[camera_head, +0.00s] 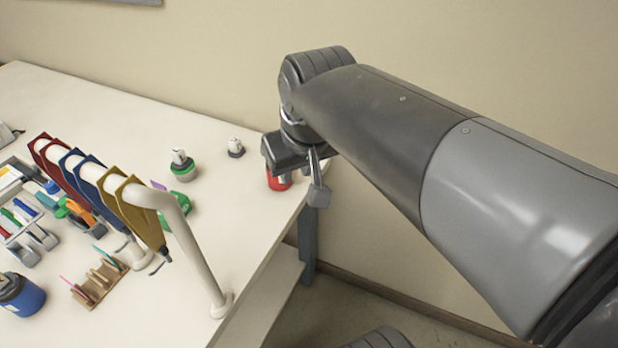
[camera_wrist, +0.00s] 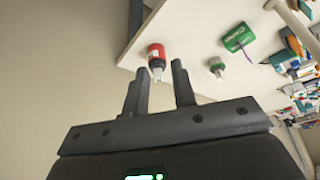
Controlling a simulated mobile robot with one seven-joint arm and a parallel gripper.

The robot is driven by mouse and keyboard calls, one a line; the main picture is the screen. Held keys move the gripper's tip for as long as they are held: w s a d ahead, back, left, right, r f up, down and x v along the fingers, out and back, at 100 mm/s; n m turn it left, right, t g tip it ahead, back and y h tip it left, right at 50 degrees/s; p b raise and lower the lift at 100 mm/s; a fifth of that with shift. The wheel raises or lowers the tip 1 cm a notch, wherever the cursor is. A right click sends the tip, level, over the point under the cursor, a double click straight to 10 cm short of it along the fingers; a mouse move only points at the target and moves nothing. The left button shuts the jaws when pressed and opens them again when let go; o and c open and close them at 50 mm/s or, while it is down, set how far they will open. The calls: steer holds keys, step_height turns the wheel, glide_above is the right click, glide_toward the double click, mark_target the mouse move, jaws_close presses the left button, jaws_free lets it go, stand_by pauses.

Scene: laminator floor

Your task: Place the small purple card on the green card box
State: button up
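The green card box (camera_head: 176,212) lies on the white table in the head view, partly hidden behind a hanging yellow strip and the white rail. In the wrist view the box (camera_wrist: 238,37) shows a pale label. A small purple piece (camera_head: 158,186), likely the purple card, shows at the box's far-left edge; a thin purple sliver (camera_wrist: 265,62) is near the box in the wrist view. My gripper (camera_wrist: 159,68) is open, its two fingers apart with nothing seen held between them. In the head view it hangs near the table's right edge, by a red bottle.
The red bottle (camera_wrist: 156,52) appears just beyond my fingertips. A white rail (camera_head: 190,240) with hanging coloured strips rises left of me. The back of the table is mostly clear.

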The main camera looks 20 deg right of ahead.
steer(key=s+d+f+m+t, duration=0.1)
steer(key=s+d+f, duration=0.1)
steer(key=s, duration=0.3)
steer(key=shift+s+d+f, duration=0.2)
steer(key=shift+s+f, duration=0.15)
steer(key=shift+f, duration=0.5)
stand_by(0.5)
